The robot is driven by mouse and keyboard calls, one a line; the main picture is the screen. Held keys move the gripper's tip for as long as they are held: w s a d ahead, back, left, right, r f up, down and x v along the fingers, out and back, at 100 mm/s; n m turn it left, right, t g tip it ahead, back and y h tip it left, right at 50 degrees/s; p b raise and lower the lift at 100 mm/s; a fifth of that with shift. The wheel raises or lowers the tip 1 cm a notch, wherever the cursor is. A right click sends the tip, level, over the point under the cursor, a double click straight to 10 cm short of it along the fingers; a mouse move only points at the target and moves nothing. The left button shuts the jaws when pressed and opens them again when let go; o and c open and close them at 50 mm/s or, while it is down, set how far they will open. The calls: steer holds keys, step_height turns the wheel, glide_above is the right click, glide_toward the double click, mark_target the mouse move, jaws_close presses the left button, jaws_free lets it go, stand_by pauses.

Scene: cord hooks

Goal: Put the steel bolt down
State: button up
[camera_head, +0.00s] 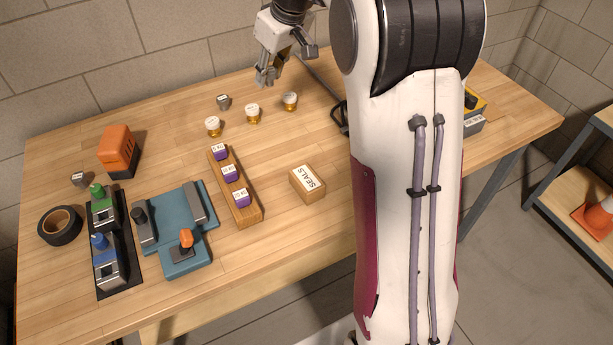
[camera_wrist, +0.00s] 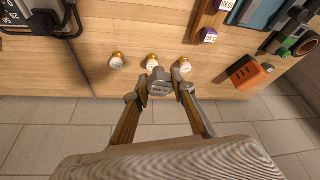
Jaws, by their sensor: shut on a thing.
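In the head view my gripper (camera_head: 267,76) is at the far side of the table, behind the three gold-and-white pieces. It appears to be above the tabletop; the bolt is hard to make out there.
Three gold-and-white pieces (camera_head: 253,113) stand in a row near the gripper. A wooden rack (camera_head: 249,214), a SEALS box (camera_head: 308,183) and an orange-and-black block (camera_head: 117,150) stand nearer.

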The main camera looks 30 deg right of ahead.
steer(key=s+f+n, duration=0.1)
steer(key=s+f, duration=0.2)
steer(key=s, duration=0.5)
steer(key=s+d+f+n, duration=0.1)
steer(key=s+f, duration=0.2)
steer(key=s, duration=0.5)
steer(key=shift+d+f+y, duration=0.15)
steer(key=shift+f+y, duration=0.05)
steer(key=shift+y, duration=0.2)
glide_above(302, 176)
steer(key=s, duration=0.1)
steer(key=shift+d+f, duration=0.2)
steer(key=shift+f, duration=1.4)
steer(key=shift+d+f, duration=0.2)
steer(key=shift+f, duration=1.35)
steer(key=shift+f, duration=1.85)
steer(key=shift+s+f, duration=0.1)
steer(key=shift+f, duration=0.05)
